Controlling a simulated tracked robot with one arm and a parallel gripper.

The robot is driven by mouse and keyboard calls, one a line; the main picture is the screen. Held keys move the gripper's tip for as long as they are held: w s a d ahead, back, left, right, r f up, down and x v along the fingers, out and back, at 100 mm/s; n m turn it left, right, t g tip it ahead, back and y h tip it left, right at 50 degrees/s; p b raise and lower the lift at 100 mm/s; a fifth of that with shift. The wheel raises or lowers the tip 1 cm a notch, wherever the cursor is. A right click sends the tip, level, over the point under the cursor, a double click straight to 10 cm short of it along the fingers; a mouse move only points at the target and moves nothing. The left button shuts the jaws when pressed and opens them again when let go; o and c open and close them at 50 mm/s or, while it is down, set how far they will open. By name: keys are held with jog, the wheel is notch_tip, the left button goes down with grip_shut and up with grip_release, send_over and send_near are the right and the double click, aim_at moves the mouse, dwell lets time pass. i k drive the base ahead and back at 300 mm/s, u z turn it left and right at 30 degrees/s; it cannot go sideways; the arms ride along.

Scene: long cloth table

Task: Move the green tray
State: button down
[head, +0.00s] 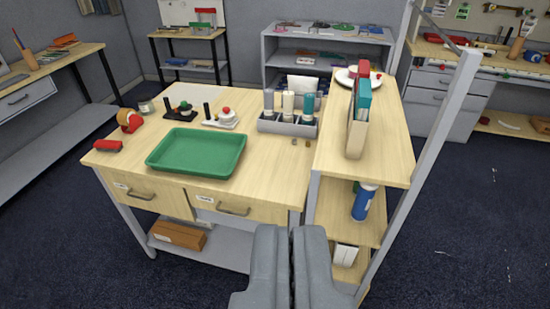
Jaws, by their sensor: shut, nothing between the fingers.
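The green tray (197,153) lies flat and empty on the wooden worktable (262,182), near its front edge and left of the middle. My gripper (291,232) is at the bottom of the view, in front of the table and right of the tray. Its two grey fingers are shut with nothing between them. It is well apart from the tray.
Behind the tray are a black stamp (181,111) and a white one with a red knob (223,116). A grey bottle caddy (288,124) stands right. A tape dispenser (129,121) and red object (108,145) are left. A taller shelf unit (385,150) adjoins the table's right.

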aim_at(194, 152)
jog(key=z, duration=0.25)
jog(key=i, duration=1.8)
jog(key=u, duration=0.5)
